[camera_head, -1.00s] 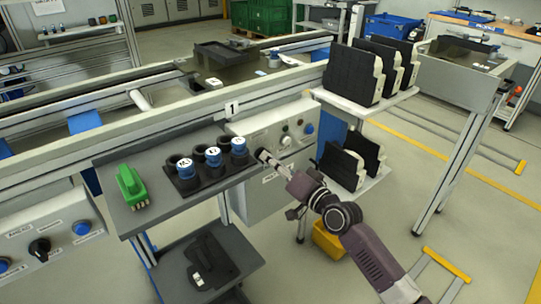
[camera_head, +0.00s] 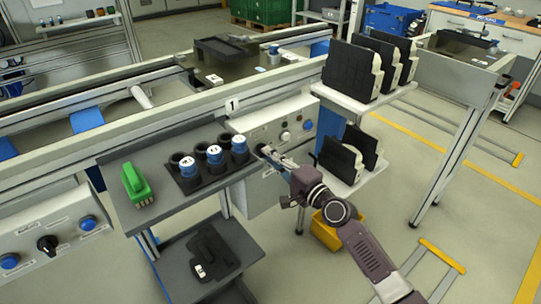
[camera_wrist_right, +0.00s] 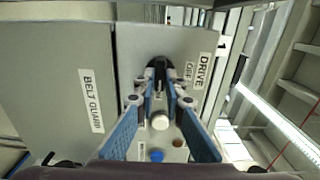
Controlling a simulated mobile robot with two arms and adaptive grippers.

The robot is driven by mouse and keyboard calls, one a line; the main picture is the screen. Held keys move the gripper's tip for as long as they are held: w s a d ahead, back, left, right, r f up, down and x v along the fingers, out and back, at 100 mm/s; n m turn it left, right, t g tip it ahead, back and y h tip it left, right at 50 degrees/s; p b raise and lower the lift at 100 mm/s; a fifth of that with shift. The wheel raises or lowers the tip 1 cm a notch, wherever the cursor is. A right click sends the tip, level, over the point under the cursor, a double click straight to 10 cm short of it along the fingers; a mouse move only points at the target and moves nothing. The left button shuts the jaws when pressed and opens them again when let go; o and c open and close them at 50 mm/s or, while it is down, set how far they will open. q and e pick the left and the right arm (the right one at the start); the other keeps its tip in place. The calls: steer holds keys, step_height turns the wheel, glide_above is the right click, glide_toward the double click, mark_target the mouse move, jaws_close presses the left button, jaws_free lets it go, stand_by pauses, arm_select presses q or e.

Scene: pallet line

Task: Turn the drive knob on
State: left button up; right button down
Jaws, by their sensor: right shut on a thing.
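The drive knob (camera_wrist_right: 158,68) is black and sits on the grey control box, beside labels reading DRIVE and OFF, in the right wrist view. My right gripper (camera_wrist_right: 159,92) is shut on it, one finger on each side. In the head view my right gripper (camera_head: 267,153) is at the left part of the control box front (camera_head: 262,134), and its fingers largely hide the knob. The exact angle of the knob's pointer is hard to tell. My left gripper is not in view.
A white button (camera_wrist_right: 160,122) and a blue button (camera_wrist_right: 157,155) are on the same box. Left of the box, a grey shelf holds a black holder with blue-banded cups (camera_head: 215,155) and a green part (camera_head: 137,184). Black parts stand on a rack (camera_head: 362,70) to the right.

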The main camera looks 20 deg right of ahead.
stand_by(0.6)
steer(key=c, duration=2)
jaws_free()
steer(key=v, duration=1.2)
